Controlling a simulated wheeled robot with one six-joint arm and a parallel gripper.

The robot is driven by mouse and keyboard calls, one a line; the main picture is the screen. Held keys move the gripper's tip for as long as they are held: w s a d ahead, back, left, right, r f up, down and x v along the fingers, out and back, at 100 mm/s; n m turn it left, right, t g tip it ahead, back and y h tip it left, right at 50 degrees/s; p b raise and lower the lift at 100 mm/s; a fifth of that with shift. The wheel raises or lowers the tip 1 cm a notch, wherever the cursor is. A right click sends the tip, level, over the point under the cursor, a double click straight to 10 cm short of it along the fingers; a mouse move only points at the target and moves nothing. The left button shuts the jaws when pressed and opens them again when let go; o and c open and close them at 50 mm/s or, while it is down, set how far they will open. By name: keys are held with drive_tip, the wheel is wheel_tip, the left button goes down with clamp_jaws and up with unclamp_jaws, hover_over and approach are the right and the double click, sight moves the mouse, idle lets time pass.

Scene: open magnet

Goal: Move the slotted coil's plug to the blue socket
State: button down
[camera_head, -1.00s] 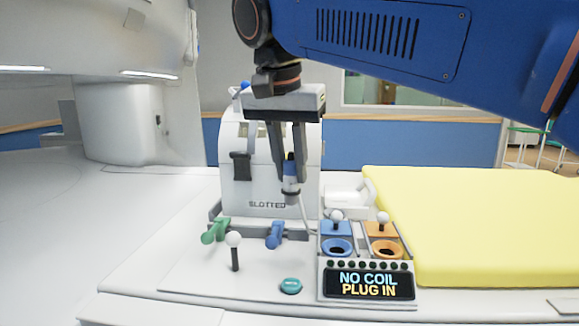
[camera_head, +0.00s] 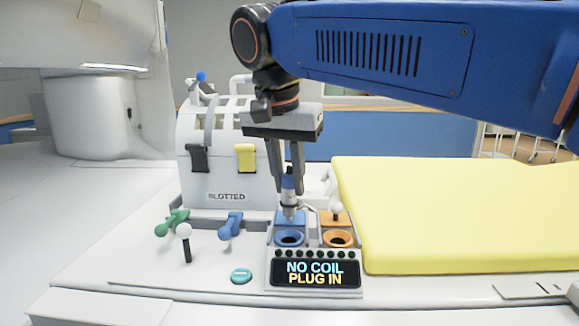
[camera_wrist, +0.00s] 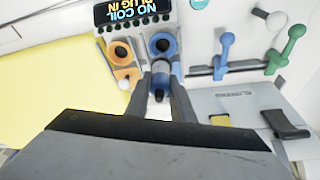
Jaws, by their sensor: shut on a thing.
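My gripper (camera_head: 292,183) is shut on the plug (camera_head: 289,201), a blue and grey cylinder held roughly upright with a pale cable at its side. In the head view the plug is above and just behind the blue socket (camera_head: 289,238). The wrist view shows the plug (camera_wrist: 160,80) between the fingers, close to the blue socket (camera_wrist: 161,44); I cannot tell whether they touch. The slotted coil (camera_head: 225,180) is a white housing marked SLOTTED, behind and left of the sockets. The display (camera_head: 315,273) reads NO COIL PLUG IN.
An orange socket (camera_head: 339,239) is right of the blue one, with a white-knobbed lever (camera_head: 336,209) behind it. Green (camera_head: 172,223) and blue (camera_head: 231,226) handles, a white-knobbed stick (camera_head: 186,243) and a teal button (camera_head: 241,276) stand left. A yellow pad (camera_head: 450,210) lies right.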

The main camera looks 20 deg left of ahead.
sight(289, 199)
drive_tip(key=shift+f, duration=2.1)
drive_tip(key=shift+f, duration=1.6)
drive_tip(key=c, duration=1.5)
unclamp_jaws()
drive_tip(key=shift+o, duration=0.2)
drive_tip(key=v, duration=1.7)
drive_tip(key=shift+r, duration=0.15)
drive_tip(key=shift+s+a, duration=0.1)
